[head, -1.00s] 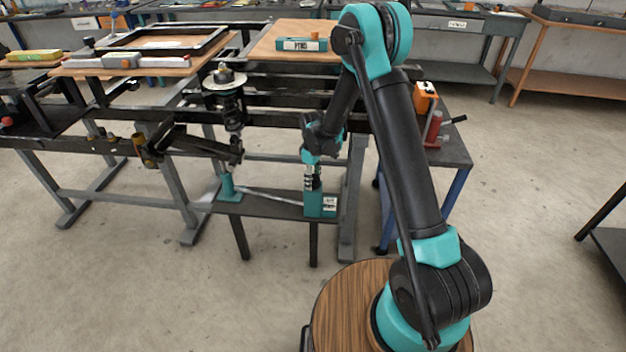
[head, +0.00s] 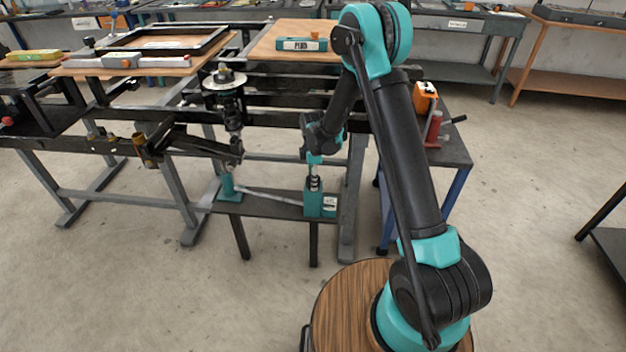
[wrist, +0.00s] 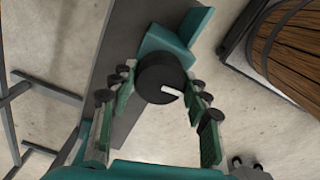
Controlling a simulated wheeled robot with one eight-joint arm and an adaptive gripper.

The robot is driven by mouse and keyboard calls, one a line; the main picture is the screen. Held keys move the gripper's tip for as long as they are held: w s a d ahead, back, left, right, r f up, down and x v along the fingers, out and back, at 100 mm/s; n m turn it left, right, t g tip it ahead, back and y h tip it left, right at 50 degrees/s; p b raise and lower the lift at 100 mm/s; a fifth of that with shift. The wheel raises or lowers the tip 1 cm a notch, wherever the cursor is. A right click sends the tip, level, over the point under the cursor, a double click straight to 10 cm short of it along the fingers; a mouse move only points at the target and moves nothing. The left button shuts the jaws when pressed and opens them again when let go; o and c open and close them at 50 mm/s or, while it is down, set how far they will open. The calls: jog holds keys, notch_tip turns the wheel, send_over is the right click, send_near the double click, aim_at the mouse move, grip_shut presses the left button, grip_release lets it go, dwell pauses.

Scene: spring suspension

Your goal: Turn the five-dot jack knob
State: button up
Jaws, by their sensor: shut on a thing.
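A black round knob (wrist: 153,71) with a white pointer mark sits on top of a teal jack (wrist: 168,42) in the wrist view. My gripper (wrist: 160,84) has its green-padded fingers on both sides of the knob and is shut on it. The pointer aims to the right and slightly down in that view. In the head view the teal jack (head: 313,203) stands upright at the right end of a low dark bench, with a white label on its side. My gripper (head: 314,163) is above it, pointing down. Any dots on the label are too small to make out.
A second teal jack (head: 228,187) stands at the left of the low bench (head: 270,206). A spring strut (head: 232,110) rises above it beside dark arms. Open floor lies in front.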

dwell(0.4)
jog(key=o, duration=1.2)
jog(key=shift+c, duration=0.2)
notch_tip(320, 180, up, 12)
